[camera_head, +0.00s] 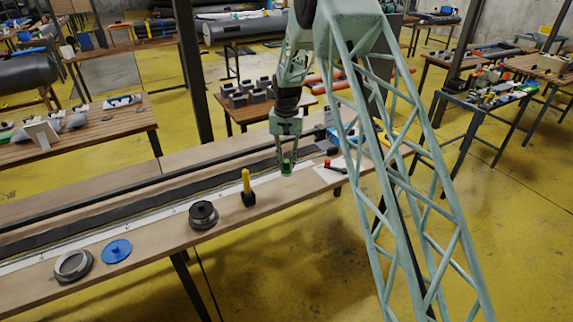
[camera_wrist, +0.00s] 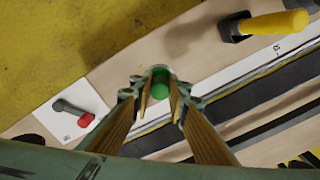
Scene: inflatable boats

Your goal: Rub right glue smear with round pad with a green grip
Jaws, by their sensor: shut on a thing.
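My gripper (camera_head: 287,153) points down over the workbench and is shut on the green grip (camera_head: 287,167) of the round pad. In the wrist view the green grip (camera_wrist: 160,90) sits between the fingertips of my gripper (camera_wrist: 158,98). The pad's underside is hidden, and I cannot tell whether it touches the bench. I cannot make out the right glue smear for certain in either view. A long dark strip (camera_head: 120,195) with a white band along its near side runs along the bench, behind the pad in the head view.
A yellow-handled tool (camera_head: 247,188) stands left of my gripper. A white sheet (camera_head: 329,174) with a red-ended tool (camera_head: 334,166) lies to the right. A dark spool (camera_head: 203,215), a blue disc (camera_head: 116,251) and a grey ring (camera_head: 73,265) lie farther left along the bench (camera_head: 155,232).

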